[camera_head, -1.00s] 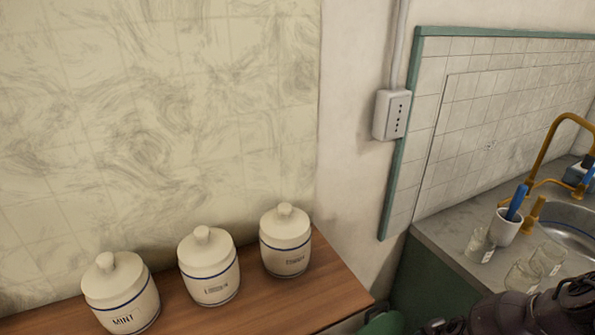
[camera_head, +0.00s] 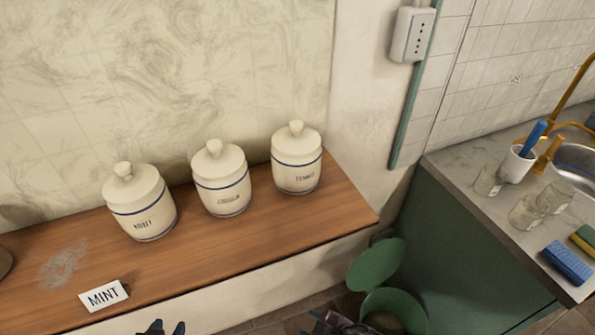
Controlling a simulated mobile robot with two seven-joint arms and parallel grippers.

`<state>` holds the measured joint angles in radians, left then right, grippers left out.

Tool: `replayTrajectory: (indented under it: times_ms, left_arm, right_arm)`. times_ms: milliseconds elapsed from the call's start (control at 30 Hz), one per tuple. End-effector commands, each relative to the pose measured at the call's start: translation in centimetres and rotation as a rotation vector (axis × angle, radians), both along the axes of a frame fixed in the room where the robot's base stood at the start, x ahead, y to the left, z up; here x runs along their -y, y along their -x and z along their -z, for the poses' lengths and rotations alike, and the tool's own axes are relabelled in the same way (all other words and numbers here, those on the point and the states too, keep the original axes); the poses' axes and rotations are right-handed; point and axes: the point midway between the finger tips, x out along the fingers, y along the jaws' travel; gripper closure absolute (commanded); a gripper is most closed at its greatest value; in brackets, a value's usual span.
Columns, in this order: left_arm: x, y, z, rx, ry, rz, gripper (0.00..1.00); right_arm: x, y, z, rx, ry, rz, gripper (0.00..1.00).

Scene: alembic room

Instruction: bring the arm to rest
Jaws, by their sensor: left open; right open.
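My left gripper (camera_head: 162,328) shows only its dark fingertips at the bottom edge, apart and empty, in front of the wooden shelf. My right gripper (camera_head: 336,324) is at the bottom edge, right of the left one and near the green bin; most of it is cut off. Its jaws look open and I see nothing held in them. Neither gripper touches the jars. The rest of both arms is out of view.
Three white lidded jars (camera_head: 220,180) stand upright on the wooden shelf (camera_head: 240,240). A MINT card (camera_head: 103,296) stands near its front edge, by a grey smudge. An open green bin (camera_head: 396,308) is on the floor. A counter (camera_head: 460,180) at right holds glasses and sponges.

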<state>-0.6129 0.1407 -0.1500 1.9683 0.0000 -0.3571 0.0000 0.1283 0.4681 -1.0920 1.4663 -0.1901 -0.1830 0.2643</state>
Motion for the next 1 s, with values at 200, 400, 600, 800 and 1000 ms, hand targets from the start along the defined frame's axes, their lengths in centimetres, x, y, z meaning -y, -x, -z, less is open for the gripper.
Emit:
replayTrajectory:
  times_ms: [200,400,600,800,1000]
  left_arm:
    - [0.0,-0.1,0.3,0.002,0.0,0.0,0.57]
    - [0.0,-0.2,0.6,0.005,-0.001,0.001,0.57]
    - [0.0,-0.3,0.8,0.008,0.0,0.002,0.57]
    - [0.1,-0.5,0.8,0.011,-0.001,0.003,0.57]
    - [0.1,-0.5,0.8,0.012,-0.001,0.003,0.57]
  right_arm:
    - [0.6,-0.7,-4.3,-0.035,-0.171,0.277,0.58]
    - [6.5,-1.1,-6.9,-0.049,-0.253,0.554,0.58]
    - [15.6,0.9,-8.2,-0.052,-0.26,0.826,0.58]
    - [22.3,3.8,-9.0,-0.046,-0.227,0.994,0.58]
    - [24.0,4.7,-9.3,-0.042,-0.213,1.035,0.58]
